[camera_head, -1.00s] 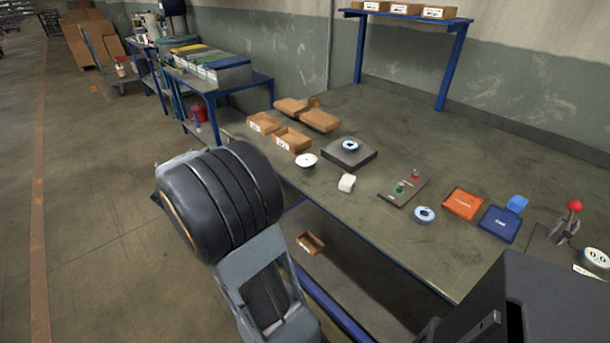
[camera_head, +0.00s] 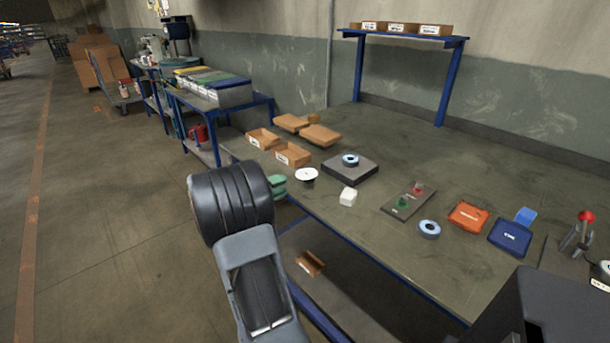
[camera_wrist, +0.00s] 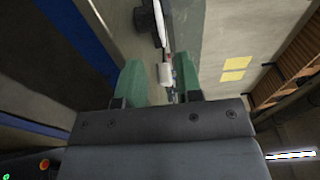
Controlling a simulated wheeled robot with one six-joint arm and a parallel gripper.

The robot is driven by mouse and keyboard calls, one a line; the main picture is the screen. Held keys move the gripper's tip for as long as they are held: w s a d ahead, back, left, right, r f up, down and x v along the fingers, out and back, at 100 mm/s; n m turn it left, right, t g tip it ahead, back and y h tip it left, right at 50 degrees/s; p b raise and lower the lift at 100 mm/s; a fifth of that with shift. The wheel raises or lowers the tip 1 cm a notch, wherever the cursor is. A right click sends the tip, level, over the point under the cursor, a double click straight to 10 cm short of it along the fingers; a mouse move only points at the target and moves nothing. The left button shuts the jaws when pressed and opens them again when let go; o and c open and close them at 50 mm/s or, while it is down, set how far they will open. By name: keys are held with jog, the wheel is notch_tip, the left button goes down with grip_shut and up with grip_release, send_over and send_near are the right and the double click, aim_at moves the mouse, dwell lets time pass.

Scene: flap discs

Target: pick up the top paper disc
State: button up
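A thin white disc (camera_head: 307,174) with a dark centre lies flat on a small dark support near the front edge of the workbench (camera_head: 385,240). It looks like the paper disc, but I cannot tell how many discs are stacked. My gripper (camera_head: 278,185) is mostly hidden behind my wrist in the head view; its green fingers show just left of the white disc and apart from it. In the wrist view my gripper (camera_wrist: 161,78) has its two green fingers apart with nothing held between them. A white edge on a dark post, probably the disc, shows beyond them.
A blue ring disc (camera_head: 350,159) sits on a dark plate (camera_head: 363,176). Another blue ring disc (camera_head: 430,228) lies farther right.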

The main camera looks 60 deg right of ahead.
aim_at(295, 188)
jog(key=shift+x, duration=2.85)
jog(key=shift+r, duration=0.15)
grip_shut()
